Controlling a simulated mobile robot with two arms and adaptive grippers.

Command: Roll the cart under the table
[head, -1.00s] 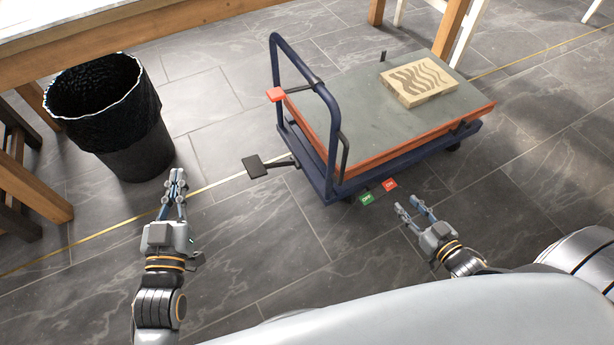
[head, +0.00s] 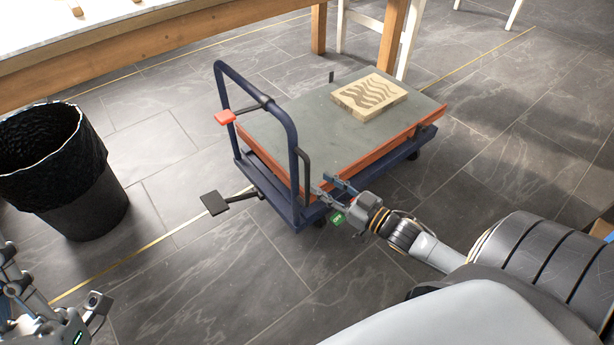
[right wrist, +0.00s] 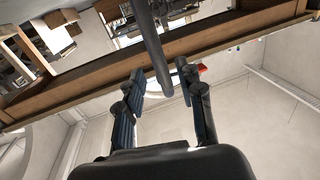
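The cart (head: 290,130) has a blue frame, a grey top with red-orange edges and an upright push handle (head: 264,103) at its left end. It stands on the floor in front of the wooden table (head: 150,42), not under it. A carved wooden block (head: 369,95) lies on its top. My right gripper (head: 324,187) is at the cart's near side, below the dark side lever. In the right wrist view its fingers (right wrist: 163,80) are apart, with a dark bar (right wrist: 153,45) showing between them; contact cannot be told. My left gripper (head: 45,290) is at the lower left, partly cut off.
A black-lined waste bin (head: 80,200) stands at the left. Table legs (head: 392,45) and white stool legs are behind. Floor at the right is open.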

